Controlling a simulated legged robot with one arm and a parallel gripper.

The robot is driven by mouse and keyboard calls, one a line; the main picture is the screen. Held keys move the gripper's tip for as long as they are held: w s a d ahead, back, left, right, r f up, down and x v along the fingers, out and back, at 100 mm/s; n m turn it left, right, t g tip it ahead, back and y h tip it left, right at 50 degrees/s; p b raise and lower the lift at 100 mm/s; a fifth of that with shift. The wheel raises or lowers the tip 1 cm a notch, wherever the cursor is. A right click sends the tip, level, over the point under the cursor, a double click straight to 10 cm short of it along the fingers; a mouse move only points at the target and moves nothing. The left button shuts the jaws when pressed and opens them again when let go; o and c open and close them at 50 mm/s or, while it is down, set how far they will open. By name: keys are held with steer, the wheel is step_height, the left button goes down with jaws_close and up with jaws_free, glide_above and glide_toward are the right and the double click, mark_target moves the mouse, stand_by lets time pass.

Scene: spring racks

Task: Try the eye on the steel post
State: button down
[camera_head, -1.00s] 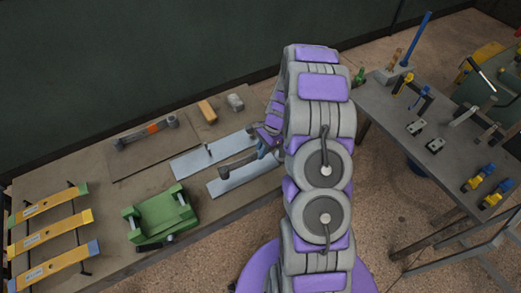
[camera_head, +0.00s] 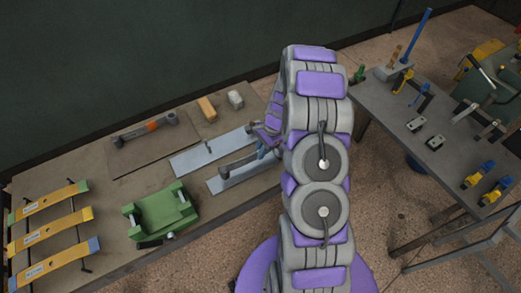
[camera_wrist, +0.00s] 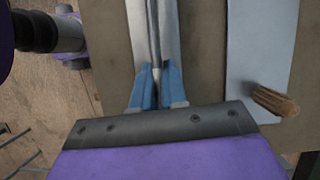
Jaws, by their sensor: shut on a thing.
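My gripper (camera_head: 264,151) is shut on a dark grey spring bar (camera_head: 240,163). In the wrist view, the blue fingertips (camera_wrist: 155,90) pinch the bar (camera_wrist: 153,35), which runs away from me over the near pale plate (camera_wrist: 138,25). In the head view, the bar's rounded end, seemingly the eye, points left above the near plate (camera_head: 240,180). A small upright post (camera_head: 208,147) stands on the far pale plate (camera_head: 190,164), apart from the bar. In the wrist view, a ribbed brownish post (camera_wrist: 277,102) shows right of the fingers. The eye's hole is too small to make out.
Another dark spring with an orange band (camera_head: 150,128) lies on a brown mat at the back left. A tan block (camera_head: 206,107) sits behind. A second tool table (camera_head: 440,160) stands right.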

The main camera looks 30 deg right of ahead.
steer(key=shift+f, duration=1.4)
steer(key=c, duration=1.1)
jaws_free()
steer(key=p+v, duration=0.1)
steer(key=v, duration=1.6)
steer(key=shift+r, duration=0.15)
